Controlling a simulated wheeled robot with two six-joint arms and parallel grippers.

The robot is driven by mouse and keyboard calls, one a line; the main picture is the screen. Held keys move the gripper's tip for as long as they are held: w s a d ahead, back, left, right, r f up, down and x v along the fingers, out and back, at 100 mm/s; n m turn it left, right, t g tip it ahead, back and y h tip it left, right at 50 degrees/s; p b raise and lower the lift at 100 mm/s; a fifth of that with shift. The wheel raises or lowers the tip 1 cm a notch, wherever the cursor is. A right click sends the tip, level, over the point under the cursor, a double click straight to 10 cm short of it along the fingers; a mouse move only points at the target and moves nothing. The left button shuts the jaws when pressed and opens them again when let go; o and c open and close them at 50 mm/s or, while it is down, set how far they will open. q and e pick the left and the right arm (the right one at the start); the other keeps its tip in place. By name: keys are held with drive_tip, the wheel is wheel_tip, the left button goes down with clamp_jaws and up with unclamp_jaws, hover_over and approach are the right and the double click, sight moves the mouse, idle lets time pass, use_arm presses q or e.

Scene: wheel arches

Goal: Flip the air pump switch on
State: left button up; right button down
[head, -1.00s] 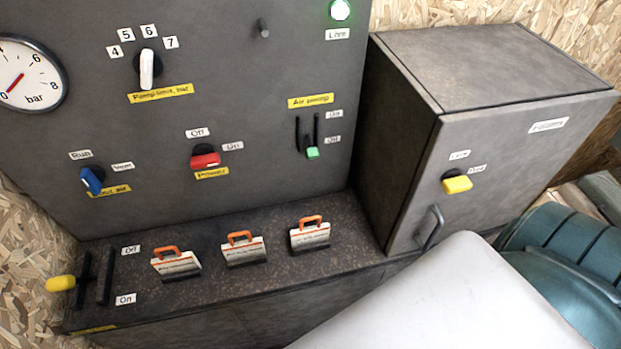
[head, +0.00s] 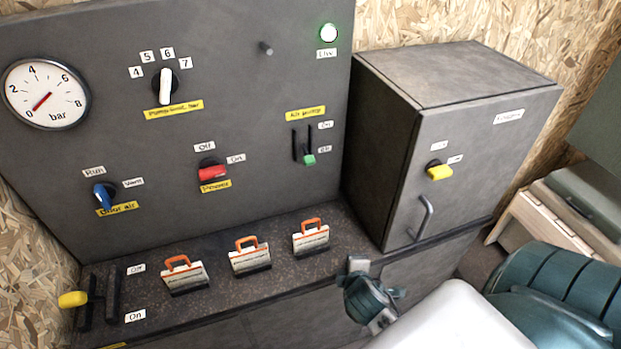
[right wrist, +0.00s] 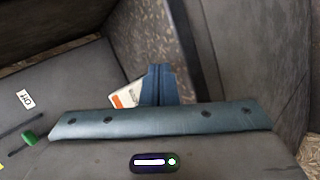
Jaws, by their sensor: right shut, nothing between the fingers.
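The air pump switch (head: 309,160) is a small green-tipped lever on the grey panel, under a yellow "Air pump" label (head: 305,112). It sits at the bottom of its dark slots, beside the lower Off label (head: 325,149); the On label (head: 326,125) is above. Its green tip also shows at the left of the right wrist view (right wrist: 28,137). My right gripper (head: 358,265) is below and to the right of the switch, apart from it, in front of the ledge. In the right wrist view its fingers (right wrist: 160,85) are together and empty. My left gripper is not in view.
Several orange-handled blocks (head: 311,240) stand on the ledge below the panel. A grey cabinet (head: 385,190) with a yellow knob (head: 439,172) and bar handle (head: 425,218) juts out at right. A red power knob (head: 212,172) is left of the switch.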

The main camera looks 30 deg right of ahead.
drive_tip(key=w+d+r+n+t+h, duration=0.1)
drive_tip(key=w+d+r+n+t, duration=0.1)
drive_tip(key=w+r+n+t, duration=0.35)
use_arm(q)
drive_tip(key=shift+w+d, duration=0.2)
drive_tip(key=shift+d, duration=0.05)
use_arm(e)
drive_tip(key=n+t+y, duration=0.2)
drive_tip(key=n+t, duration=0.3)
drive_tip(key=n, duration=1.2)
approach(307, 155)
drive_tip(key=shift+g, duration=0.25)
drive_tip(key=shift+s+a+f, duration=0.15)
drive_tip(key=shift+s+f, duration=0.6)
drive_tip(key=shift+f, duration=0.15)
drive_tip(key=shift+s+a+f, duration=0.15)
drive_tip(key=shift+s+f, duration=0.6)
drive_tip(key=shift+f, duration=0.1)
drive_tip(key=shift+w, duration=0.1)
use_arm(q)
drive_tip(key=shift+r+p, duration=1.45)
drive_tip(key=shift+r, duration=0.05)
use_arm(e)
drive_tip(key=f+x, duration=0.1)
drive_tip(key=x, duration=0.8)
drive_tip(key=shift+w+r, duration=0.4)
drive_tip(key=shift+w, duration=0.05)
drive_tip(key=shift+d, duration=0.25)
